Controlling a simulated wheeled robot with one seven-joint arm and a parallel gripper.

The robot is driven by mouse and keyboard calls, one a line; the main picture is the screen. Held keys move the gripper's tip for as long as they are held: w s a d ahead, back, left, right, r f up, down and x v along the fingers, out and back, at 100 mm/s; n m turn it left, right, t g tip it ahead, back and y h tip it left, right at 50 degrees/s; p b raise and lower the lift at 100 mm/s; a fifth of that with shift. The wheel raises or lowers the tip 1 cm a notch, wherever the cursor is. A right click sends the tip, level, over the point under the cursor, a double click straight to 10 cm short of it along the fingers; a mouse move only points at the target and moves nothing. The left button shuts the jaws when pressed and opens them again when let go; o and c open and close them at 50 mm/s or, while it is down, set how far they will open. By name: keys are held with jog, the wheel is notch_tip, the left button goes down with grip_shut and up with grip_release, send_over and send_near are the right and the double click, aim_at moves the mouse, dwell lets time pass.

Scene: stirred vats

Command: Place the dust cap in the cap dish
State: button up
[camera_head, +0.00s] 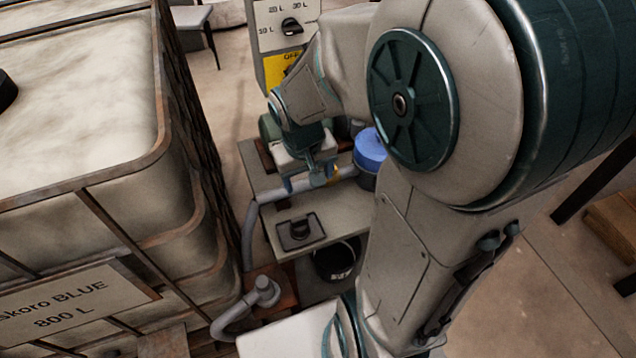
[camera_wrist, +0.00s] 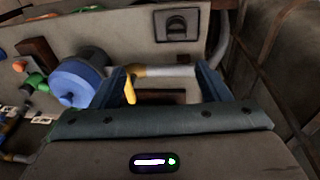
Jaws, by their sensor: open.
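My gripper (camera_head: 311,182) is open above the back of a grey bench. In the wrist view its two fingers (camera_wrist: 161,72) stand apart, with a pale pipe end (camera_wrist: 168,71) showing between and beyond them and nothing held. A dark square dish (camera_head: 289,241), which looks like the cap dish, lies on the bench in front of my gripper; it also shows at the top of the wrist view (camera_wrist: 162,37). A rounded black piece (camera_head: 300,228) sits in it and looks like the dust cap, though I cannot be certain. The gripper is clear of both.
A yellow valve handle (camera_wrist: 130,89) stands beside the left finger. A blue-topped container (camera_head: 370,147) is right of my gripper. A black bucket (camera_head: 334,262) is below the bench front. A large caged tank (camera_head: 85,120) fills the left side.

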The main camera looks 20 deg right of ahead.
jog(key=s+a+r+t+y, duration=0.1)
jog(key=s+r, duration=0.7)
jog(key=s, duration=0.1)
jog(key=shift+a+t, duration=0.15)
jog(key=shift+t, duration=0.25)
jog(key=shift+r, duration=0.1)
